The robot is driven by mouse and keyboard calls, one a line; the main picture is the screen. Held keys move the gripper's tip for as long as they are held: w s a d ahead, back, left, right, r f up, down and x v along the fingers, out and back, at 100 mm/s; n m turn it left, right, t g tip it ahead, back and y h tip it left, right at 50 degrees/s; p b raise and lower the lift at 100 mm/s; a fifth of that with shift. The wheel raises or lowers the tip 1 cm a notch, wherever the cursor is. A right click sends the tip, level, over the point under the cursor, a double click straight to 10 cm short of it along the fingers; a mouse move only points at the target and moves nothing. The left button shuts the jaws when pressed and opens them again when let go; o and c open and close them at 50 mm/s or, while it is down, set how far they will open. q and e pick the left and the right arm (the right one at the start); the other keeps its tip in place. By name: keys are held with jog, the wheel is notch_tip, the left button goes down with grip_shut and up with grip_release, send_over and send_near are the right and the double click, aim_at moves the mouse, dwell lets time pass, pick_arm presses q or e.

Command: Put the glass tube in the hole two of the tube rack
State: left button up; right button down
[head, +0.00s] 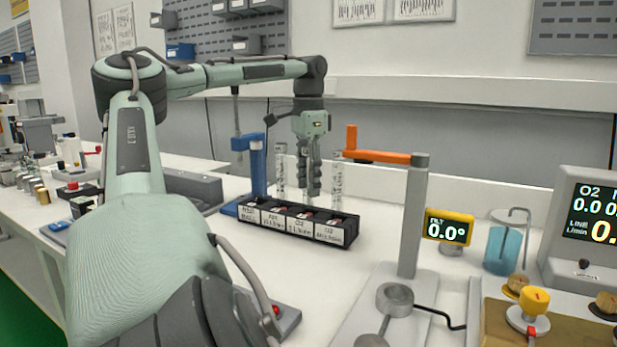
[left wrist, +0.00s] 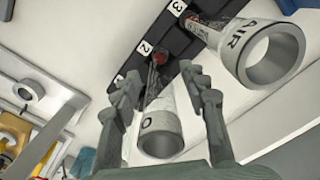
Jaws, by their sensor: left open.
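The black tube rack (head: 300,222) with white labels stands on the bench; its numbers 1, 2 and 3 show in the left wrist view (left wrist: 130,66). In the head view one clear glass tube (head: 280,172) stands upright left of my left gripper (head: 313,188), and another (head: 337,178) to its right. In the left wrist view, a tube marked O (left wrist: 160,137) lies between the open fingers (left wrist: 168,100), with gaps on both sides. Its far end is near number 2; whether it sits in that hole is unclear. A tube marked AIR (left wrist: 270,55) is beside it, near number 3.
A blue stand (head: 257,170) is behind the rack's left end. A grey post with an orange arm (head: 415,215) stands to its right, beside a yellow display (head: 448,227). A blue beaker (head: 503,250) and monitor (head: 585,235) are farther right. Bare bench lies in front of the rack.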

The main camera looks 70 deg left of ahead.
pick_arm(q)
notch_tip(320, 180, up, 12)
jog(key=shift+f+p, duration=0.1)
jog(key=shift+p, duration=1.15)
jog(key=shift+r, duration=0.35)
pick_arm(e)
jog(key=s+d+f, duration=0.1)
jog(key=s+f, duration=0.2)
jog(key=f, duration=0.4)
jog(key=shift+s+f+g, duration=0.2)
jog(key=shift+s+g, duration=0.15)
jog(key=shift+g, duration=0.05)
pick_arm(q)
jog(key=shift+f, duration=0.1)
pick_arm(e)
jog(key=shift+d, duration=0.1)
